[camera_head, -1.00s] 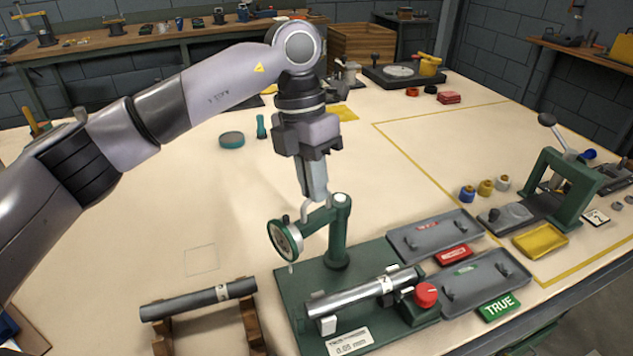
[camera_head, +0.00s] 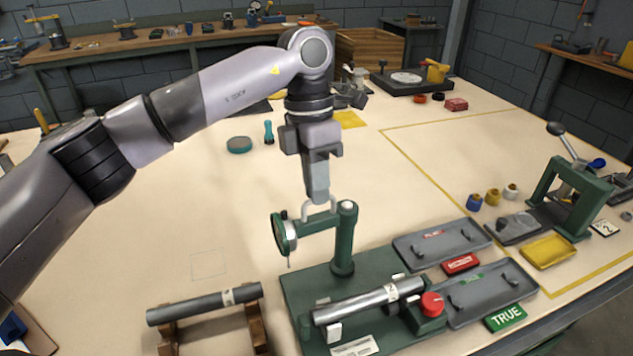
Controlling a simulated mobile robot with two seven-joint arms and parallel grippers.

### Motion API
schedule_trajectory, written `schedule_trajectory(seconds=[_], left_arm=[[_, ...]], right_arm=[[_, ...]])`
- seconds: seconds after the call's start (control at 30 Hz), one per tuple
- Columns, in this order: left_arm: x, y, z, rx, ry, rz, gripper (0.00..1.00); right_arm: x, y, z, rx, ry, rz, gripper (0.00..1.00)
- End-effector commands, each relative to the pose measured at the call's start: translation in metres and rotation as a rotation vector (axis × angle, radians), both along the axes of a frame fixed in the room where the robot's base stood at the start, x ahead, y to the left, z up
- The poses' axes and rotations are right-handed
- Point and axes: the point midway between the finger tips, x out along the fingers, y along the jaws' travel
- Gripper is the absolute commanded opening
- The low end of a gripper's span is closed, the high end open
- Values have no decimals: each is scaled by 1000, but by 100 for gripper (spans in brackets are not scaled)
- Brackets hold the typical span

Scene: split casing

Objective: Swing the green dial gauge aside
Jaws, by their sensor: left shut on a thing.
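The green dial gauge (camera_head: 284,234) hangs on a green arm that reaches left from a green post (camera_head: 343,240) on a green base plate (camera_head: 300,287). A pale looped handle stands on the gauge arm. My left gripper (camera_head: 319,199) points down from above and is shut on this handle (camera_head: 306,209). A grey metal shaft (camera_head: 355,302) lies on supports on the base plate, with a red knob (camera_head: 432,304) at its right end. The gauge is left of the post and behind the shaft's left end, not directly over it. My right gripper is out of view.
A second shaft (camera_head: 200,304) rests on a wooden stand at the front left. Two grey trays (camera_head: 440,246), a red sign and a green TRUE sign (camera_head: 506,318) are right of the base. The table left of the gauge is clear.

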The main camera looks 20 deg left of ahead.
Motion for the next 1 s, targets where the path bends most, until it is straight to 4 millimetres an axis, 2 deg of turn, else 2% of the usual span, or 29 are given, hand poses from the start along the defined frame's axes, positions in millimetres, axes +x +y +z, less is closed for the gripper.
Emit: schedule_trajectory(seconds=[0.03,0.07,0.1,0.13,0.47,0.8,1.0], left_arm=[[1,0,3,-4,-8,5,0],[1,0,3,-4,-8,5,20],[1,0,3,-4,-7,5,33],[1,0,2,-4,-7,5,36],[1,0,4,-1,-4,3,36],[9,6,54,-2,-6,4,36],[11,9,70,-3,-4,3,36]], right_arm=[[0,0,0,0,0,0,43],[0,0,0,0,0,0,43],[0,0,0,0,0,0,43],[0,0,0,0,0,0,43],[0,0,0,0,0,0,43],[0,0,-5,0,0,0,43],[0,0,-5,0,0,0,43]])
